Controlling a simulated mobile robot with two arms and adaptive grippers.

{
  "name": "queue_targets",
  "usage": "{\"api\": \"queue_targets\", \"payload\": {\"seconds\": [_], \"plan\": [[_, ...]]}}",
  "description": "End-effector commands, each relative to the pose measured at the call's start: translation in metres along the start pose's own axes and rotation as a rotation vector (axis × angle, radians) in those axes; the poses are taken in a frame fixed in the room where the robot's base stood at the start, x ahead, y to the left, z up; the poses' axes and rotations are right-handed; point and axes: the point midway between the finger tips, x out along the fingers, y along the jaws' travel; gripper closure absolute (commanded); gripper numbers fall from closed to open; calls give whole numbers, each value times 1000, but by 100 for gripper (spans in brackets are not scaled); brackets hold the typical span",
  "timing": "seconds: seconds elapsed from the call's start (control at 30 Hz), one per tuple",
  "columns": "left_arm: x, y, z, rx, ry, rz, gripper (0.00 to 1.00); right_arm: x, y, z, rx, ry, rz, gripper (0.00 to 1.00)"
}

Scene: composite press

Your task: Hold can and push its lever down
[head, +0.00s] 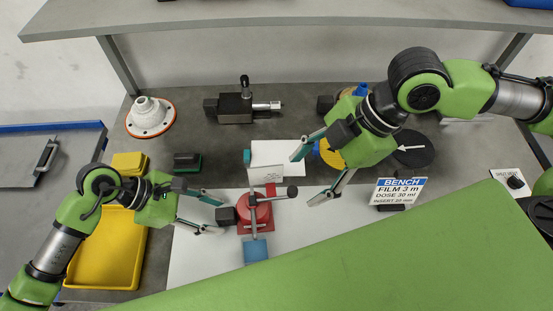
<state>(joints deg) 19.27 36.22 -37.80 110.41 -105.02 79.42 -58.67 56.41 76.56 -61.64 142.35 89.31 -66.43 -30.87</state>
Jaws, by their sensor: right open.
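The red can (262,212) stands on the white sheet in the middle of the bench. A grey lever (275,198) with a black knob (292,191) lies across its top, pointing right. A dark block (227,216) juts from the can's left side. My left gripper (214,216) is open, just left of this block, with its fingers spread above and below it. I cannot tell whether they touch it. My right gripper (311,177) is open and empty, up and to the right of the knob, its fingers pointing left. A blue pad (255,250) sits below the can.
A white box (281,153) stands behind the can. A yellow tray (92,262) is at left, a white flanged cone (150,115) and a grey device (236,107) at the back. A bench sign (398,191) stands at right. My green body covers the lower right.

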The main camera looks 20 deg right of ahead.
Motion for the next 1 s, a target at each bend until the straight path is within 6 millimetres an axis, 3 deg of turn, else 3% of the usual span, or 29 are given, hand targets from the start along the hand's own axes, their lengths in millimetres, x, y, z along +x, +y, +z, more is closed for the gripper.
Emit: {"api": "queue_targets", "payload": {"seconds": [0.2, 0.33, 0.7, 1.0], "plan": [[-1, 0, 0, 0, 1, 0, 59, 0, 0, 0, 0, 0, 0, 42], [-12, 1, -1, 1, 3, 1, 59, 0, 0, 0, 0, 0, 0, 42], [-88, 1, -1, 1, 5, 3, 59, 0, 0, 0, 0, 0, 0, 42], [-119, 0, 0, 0, 1, 0, 59, 0, 0, 0, 0, 0, 0, 42]]}}
